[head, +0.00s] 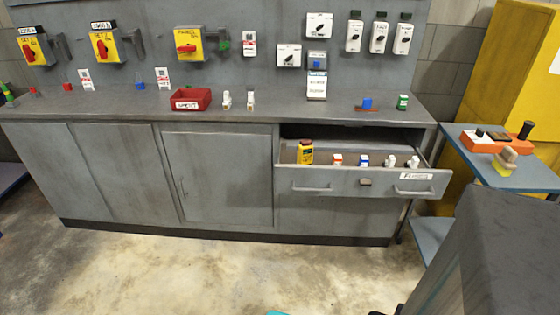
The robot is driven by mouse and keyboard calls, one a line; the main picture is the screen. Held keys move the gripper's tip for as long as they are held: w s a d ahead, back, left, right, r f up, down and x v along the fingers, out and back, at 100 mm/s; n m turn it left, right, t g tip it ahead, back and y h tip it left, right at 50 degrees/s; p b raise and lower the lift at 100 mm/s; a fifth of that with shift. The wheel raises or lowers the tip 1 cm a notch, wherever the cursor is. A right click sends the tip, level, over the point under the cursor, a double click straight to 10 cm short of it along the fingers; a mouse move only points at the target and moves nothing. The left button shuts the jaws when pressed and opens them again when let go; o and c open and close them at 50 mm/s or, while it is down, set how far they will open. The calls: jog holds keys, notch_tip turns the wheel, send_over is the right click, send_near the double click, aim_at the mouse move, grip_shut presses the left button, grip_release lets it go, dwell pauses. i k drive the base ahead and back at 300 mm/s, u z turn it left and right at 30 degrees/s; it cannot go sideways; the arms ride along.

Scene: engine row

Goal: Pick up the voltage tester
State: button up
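A small upright yellow device with a dark top (306,152) stands at the left end of the open drawer (345,183). It looks like the voltage tester, but its markings are too small to read. Its lower part is hidden behind the drawer front. My gripper cannot be made out in the head view, so I cannot see whether it is open or shut.
The drawer also holds several small white pieces, one with red (337,160) and one with blue (363,160). A red bin (191,100) sits on the grey bench top (330,108). A blue cart (530,180) stands at right. The floor (180,265) in front is mostly clear.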

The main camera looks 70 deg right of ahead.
aim_at(306, 152)
jog(key=u, duration=0.4)
jog(key=k, duration=1.35)
jog(key=z, duration=0.55)
jog(key=i, duration=1.35)
jog(key=u, duration=0.1)
